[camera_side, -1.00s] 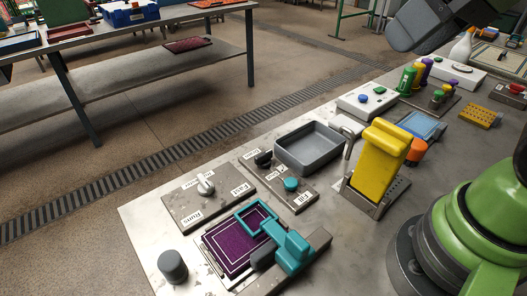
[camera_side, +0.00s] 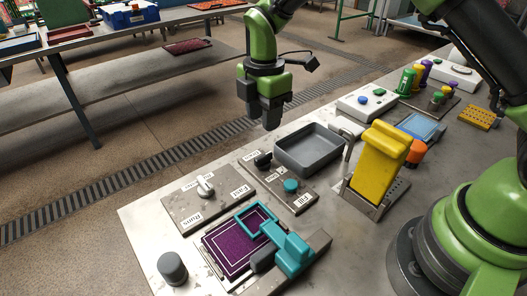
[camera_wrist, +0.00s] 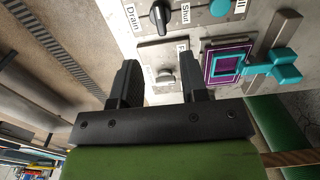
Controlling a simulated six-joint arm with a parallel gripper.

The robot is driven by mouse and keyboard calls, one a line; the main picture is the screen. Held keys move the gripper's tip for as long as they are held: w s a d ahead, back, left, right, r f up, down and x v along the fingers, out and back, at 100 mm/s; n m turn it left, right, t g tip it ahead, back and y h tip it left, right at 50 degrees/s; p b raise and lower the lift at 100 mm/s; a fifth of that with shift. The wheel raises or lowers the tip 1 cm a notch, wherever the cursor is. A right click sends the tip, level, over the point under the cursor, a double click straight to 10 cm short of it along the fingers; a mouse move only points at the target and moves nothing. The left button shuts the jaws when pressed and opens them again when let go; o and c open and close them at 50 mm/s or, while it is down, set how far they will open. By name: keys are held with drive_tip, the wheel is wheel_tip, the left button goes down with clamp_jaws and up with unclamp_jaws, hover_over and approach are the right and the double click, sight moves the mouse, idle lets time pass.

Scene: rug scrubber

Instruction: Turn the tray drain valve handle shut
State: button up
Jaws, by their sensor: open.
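The tray drain valve handle is a small black knob (camera_side: 263,159) on a metal plate beside the grey tray (camera_side: 309,150) in the side view. In the wrist view the black knob (camera_wrist: 160,16) is at the top edge, between a "Drain" label on its left and a "Shut" label on its right. My gripper (camera_side: 272,120) hangs above the bench's back edge, in the air above and behind the knob. In the wrist view my gripper (camera_wrist: 159,78) has its fingers apart and nothing held between them.
A silver knob (camera_side: 205,185) sits on a neighbouring plate; in the wrist view it shows between the fingers. A teal button (camera_side: 291,186), a purple screen with a teal frame (camera_side: 232,246) and a yellow upright block (camera_side: 378,165) stand close by.

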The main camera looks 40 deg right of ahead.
sight(263, 156)
wheel_tip(263, 156, down, 10)
idle(0.5)
clamp_jaws()
